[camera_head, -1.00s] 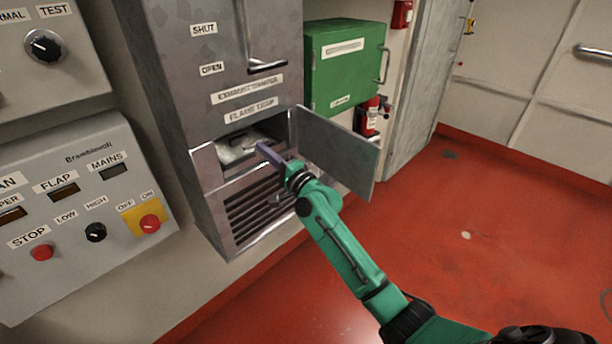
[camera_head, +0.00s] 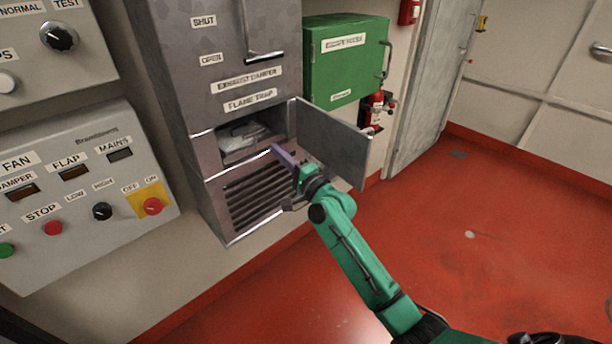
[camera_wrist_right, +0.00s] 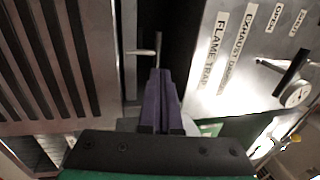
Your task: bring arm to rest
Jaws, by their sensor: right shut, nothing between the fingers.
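My right arm is green and reaches up from the bottom right in the head view. Its gripper (camera_head: 280,153) has purple fingers and is just in front of the open flame trap compartment (camera_head: 236,156), beside the open door (camera_head: 334,143). In the right wrist view the purple fingers (camera_wrist_right: 160,85) are together with nothing between them. A pale, crumpled-looking item (camera_head: 243,133) lies inside the compartment; I cannot tell what it is. My left gripper is not in view.
A grey control panel (camera_head: 75,150) with knobs and buttons is on the left. A green box (camera_head: 346,62) and a red fire extinguisher (camera_head: 375,108) are on the wall behind the door. The red floor (camera_head: 480,260) at right is clear.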

